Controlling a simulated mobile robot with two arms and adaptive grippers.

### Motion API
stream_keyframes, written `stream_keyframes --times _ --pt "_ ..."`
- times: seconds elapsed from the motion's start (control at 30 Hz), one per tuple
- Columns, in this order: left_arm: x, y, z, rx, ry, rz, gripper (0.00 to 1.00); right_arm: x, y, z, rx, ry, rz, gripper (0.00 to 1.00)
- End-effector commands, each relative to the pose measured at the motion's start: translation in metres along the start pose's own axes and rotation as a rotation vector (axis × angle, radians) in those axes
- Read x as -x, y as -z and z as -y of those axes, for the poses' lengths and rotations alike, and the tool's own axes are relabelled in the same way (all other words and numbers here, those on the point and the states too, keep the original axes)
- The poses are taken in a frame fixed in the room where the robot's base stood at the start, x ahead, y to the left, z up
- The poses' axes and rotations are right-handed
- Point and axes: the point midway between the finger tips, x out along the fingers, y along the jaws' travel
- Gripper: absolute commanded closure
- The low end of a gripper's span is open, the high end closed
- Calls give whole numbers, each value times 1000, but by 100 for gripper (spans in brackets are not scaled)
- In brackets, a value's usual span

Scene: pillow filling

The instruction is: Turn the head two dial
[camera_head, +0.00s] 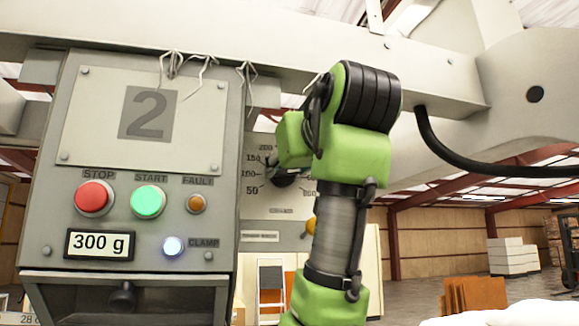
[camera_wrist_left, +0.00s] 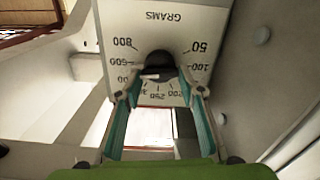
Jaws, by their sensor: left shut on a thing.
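The head two dial is a dark round knob (camera_wrist_left: 160,66) on a pale plate (camera_wrist_left: 205,20) marked GRAMS, which appears upside down in the left wrist view. Numbers from 50 to 800 ring the knob. In the head view the dial plate (camera_head: 252,212) is partly behind my left arm. My left gripper (camera_wrist_left: 160,82) is shut on the knob, one finger at each side. In the head view my left gripper (camera_head: 284,178) is at the dial, its fingers mostly hidden. The knob's exact setting is unclear. My right gripper is not in view.
Left of the dial stands a grey control box (camera_head: 150,75) marked 2. A black cable (camera_head: 470,165) hangs right.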

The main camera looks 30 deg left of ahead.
Motion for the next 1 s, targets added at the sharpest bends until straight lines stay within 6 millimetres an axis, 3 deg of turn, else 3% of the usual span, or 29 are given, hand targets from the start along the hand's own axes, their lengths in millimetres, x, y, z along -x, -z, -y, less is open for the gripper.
stream_keyframes --times 0.7,1.0 --pt "0 0 2 640 -2 1 86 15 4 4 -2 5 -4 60" --pt "0 0 3 821 -1 0 86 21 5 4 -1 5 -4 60"
